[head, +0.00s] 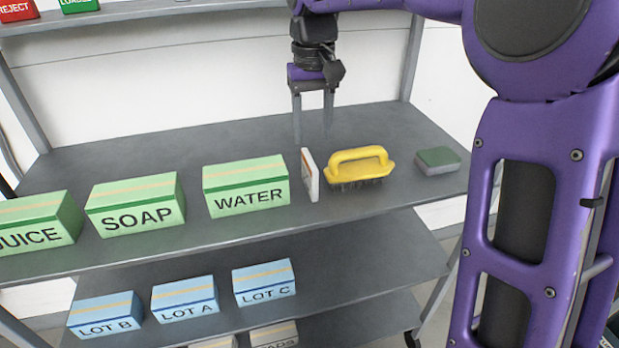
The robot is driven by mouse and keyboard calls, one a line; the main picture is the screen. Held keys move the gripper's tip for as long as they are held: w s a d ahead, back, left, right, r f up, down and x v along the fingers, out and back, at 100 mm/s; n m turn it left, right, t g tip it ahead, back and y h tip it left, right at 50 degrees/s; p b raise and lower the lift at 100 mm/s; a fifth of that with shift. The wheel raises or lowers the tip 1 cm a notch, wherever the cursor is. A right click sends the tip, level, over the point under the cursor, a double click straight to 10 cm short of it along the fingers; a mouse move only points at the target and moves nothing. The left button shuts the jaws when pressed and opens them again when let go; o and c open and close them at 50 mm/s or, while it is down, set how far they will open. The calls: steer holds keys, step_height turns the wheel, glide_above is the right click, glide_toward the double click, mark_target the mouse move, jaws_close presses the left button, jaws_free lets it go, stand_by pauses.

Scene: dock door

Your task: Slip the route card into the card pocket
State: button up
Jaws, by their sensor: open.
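My gripper (313,115) is open, pointing down over the upper grey shelf, with its two grey fingers apart and nothing seen between them. A thin white card-like piece (309,175) with a reddish mark stands on edge between the WATER box and a yellow brush. It is seen nearly edge-on, so I cannot tell whether it is the route card. The fingers appear above and behind this piece, apart from it. I cannot make out a card pocket in this view.
Green boxes marked WATER (246,187), SOAP (136,204) and JUICE (38,222) line the shelf (360,222). The yellow brush (358,167) and a green-grey sponge (438,161) stand to the right. Blue LOT boxes (185,298) sit on the lower shelf. My purple arm covers the right side.

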mark_target(309, 159)
steer(key=shift+w+a+f+b, duration=0.1)
steer(key=shift+w+f+b, duration=0.1)
steer(key=shift+f, duration=0.7)
steer(key=shift+w+a+f+b, duration=0.1)
steer(key=shift+f+b, duration=0.1)
steer(key=shift+f, duration=0.7)
steer(key=shift+w+a+f+b, duration=0.1)
steer(key=shift+f+b, duration=0.1)
steer(key=shift+f, duration=0.7)
jaws_close()
